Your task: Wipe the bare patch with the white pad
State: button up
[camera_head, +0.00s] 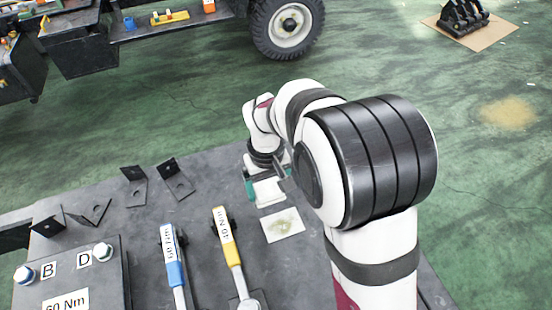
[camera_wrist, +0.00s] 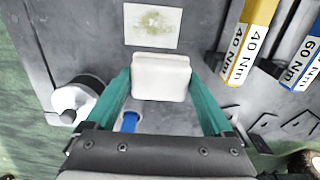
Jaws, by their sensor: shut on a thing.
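The bare patch (camera_head: 283,224) is a pale rectangle with a greenish-brown smudge, lying on the dark grey table top. It also shows at the top of the wrist view (camera_wrist: 153,25). The white pad (camera_head: 268,191) is a rounded block between the teal fingers of my gripper (camera_wrist: 161,86), which is shut on its two sides. In the wrist view the pad (camera_wrist: 161,77) is just short of the patch's near edge and does not cover it. I cannot tell whether the pad touches the table. In the head view my gripper (camera_head: 268,187) is partly hidden by my arm.
A yellow-labelled wrench (camera_head: 228,240) lies close to the patch, with a blue-labelled wrench (camera_head: 173,257) farther left. Black angle brackets (camera_head: 175,179) and a dark 60 Nm box (camera_head: 70,280) are on the left. A white cylinder (camera_wrist: 72,100) stands left of my gripper in the wrist view.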

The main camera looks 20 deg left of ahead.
send_over(266, 230)
jog(key=f, duration=0.1)
jog(key=shift+d+f, duration=0.15)
jog(key=shift+f, duration=3.2)
jog(key=shift+w+d+f, duration=0.25)
jog(key=shift+w+f, duration=0.15)
jog(key=shift+f, duration=0.25)
jog(key=shift+c, duration=0.7)
jog(key=shift+w+d, duration=2.65)
jog(key=shift+d, duration=0.05)
jog(key=shift+s+a, duration=3.05)
notch_tip(266, 230, up, 8)
jog(key=shift+d, duration=0.1)
